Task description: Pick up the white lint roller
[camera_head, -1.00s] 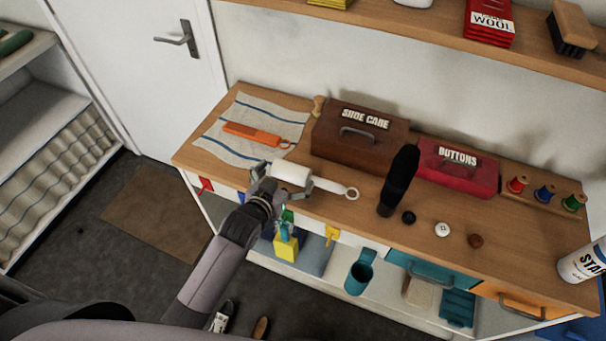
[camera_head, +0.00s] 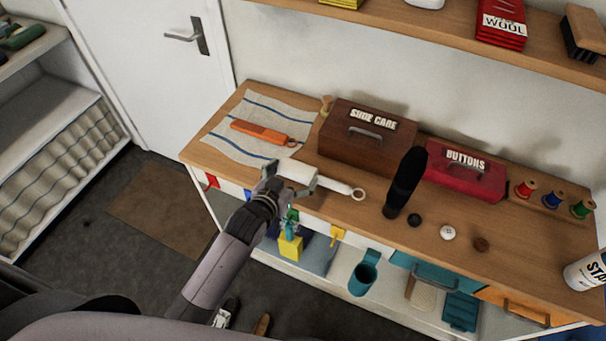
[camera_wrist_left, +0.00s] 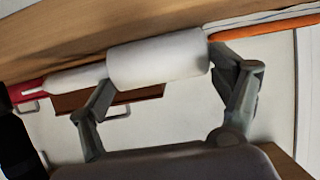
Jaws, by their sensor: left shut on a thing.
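The white lint roller (camera_head: 300,171) is at the front edge of the wooden counter, its thin handle pointing right and ending in a ring. My left gripper (camera_head: 291,175) is shut on its white roll, one finger at each end of the roll. In the left wrist view the roll (camera_wrist_left: 157,60) spans between the two grey fingers (camera_wrist_left: 175,78), with the handle to the left. I cannot tell whether the roller still touches the counter. My right gripper is not in view.
Behind are a striped cloth (camera_head: 233,145) with an orange tool (camera_head: 262,133), a brown SHOE CARE box (camera_head: 350,145) and a red BUTTONS box (camera_head: 465,180). A black upright object (camera_head: 405,182) stands right of the roller, near several buttons. The counter's front edge is close.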

